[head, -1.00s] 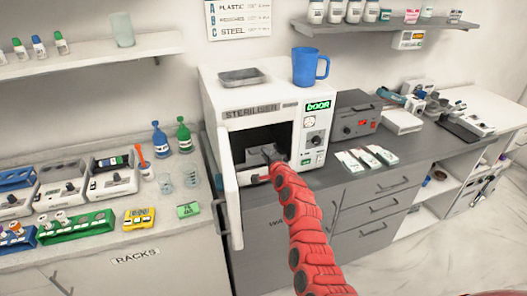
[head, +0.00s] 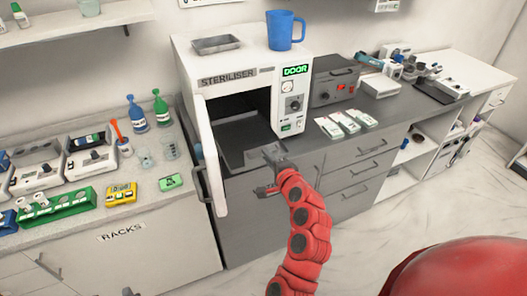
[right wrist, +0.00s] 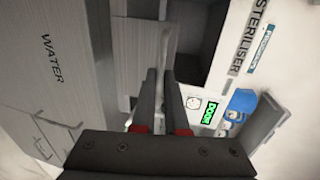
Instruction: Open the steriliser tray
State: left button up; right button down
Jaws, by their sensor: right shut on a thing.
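The white steriliser (head: 184,58) stands on the counter with its door (head: 210,165) swung open to the left. Its green display reads DOOR. The dark grey steriliser tray (head: 240,135) sticks out of the dark chamber, past the front of the machine. My right gripper (head: 266,156) is at the tray's front edge and is shut on it. In the right wrist view the fingers (right wrist: 165,85) close around a thin light edge, and the steriliser front (right wrist: 240,45) is to the right. The fingers partly hide the tray's front. My left gripper is not in view.
A blue mug (head: 281,32) and a small metal dish (head: 216,44) stand on top of the steriliser. A grey box device (head: 335,82) and several white packets are to its right. Bottles, glasses and racks stand on the left counter.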

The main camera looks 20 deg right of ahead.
jog(key=shift+s, duration=0.25)
jog(key=c, duration=1)
grip_release()
jog(key=shift+o, duration=0.2)
